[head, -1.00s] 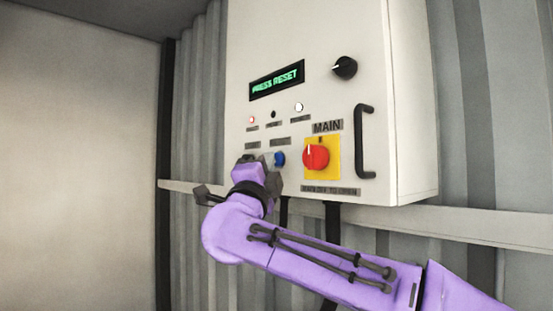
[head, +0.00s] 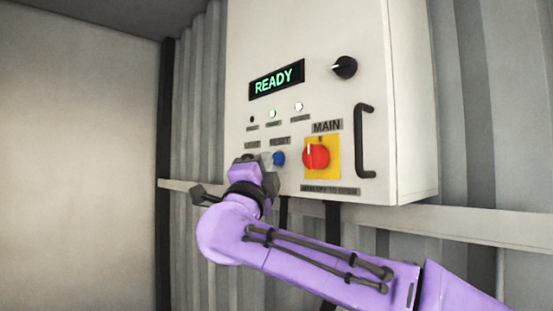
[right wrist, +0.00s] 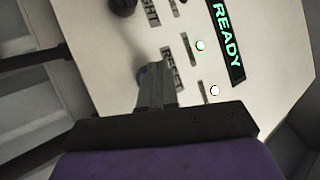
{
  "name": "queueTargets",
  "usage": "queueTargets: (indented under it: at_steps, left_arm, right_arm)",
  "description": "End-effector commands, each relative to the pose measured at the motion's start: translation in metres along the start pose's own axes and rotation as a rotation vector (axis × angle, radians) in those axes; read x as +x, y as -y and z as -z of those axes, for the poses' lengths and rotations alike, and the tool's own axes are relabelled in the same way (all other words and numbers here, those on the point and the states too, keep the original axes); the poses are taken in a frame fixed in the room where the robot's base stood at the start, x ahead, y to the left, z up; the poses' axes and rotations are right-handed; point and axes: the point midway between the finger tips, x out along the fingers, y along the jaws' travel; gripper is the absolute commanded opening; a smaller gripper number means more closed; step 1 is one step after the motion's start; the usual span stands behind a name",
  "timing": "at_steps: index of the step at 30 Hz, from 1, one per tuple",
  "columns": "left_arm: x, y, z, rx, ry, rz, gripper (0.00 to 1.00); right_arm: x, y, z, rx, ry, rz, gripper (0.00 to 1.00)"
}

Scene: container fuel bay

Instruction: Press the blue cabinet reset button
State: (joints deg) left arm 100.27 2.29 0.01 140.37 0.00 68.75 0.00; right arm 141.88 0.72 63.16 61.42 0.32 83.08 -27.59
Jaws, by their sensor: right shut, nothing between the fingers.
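The blue reset button (head: 279,158) sits under the RESET label on the white cabinet (head: 250,40), left of the red main switch. My right gripper (head: 265,174) is shut and empty, just left of and below the button in the head view. In the right wrist view, the shut fingers (right wrist: 153,88) point at the cabinet by the RESET label, and the blue button (right wrist: 142,73) is partly hidden behind them. I cannot tell whether they touch it. The display (head: 277,82) reads READY in green. My left gripper is out of view.
The red rotary main switch (head: 316,157) on a yellow plate is close to the right of the button. A black handle (head: 364,142) and a black knob (head: 345,68) stick out from the cabinet. A rail (head: 480,222) runs along the corrugated wall.

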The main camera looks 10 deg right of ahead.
Motion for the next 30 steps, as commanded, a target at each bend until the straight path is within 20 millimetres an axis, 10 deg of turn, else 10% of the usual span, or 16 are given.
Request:
queueTargets:
  at_steps: [30]
  left_arm:
    - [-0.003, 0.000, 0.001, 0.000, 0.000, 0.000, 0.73]
  right_arm:
    - [-0.038, 0.028, -0.028, -0.001, 0.001, 0.001, 0.00]
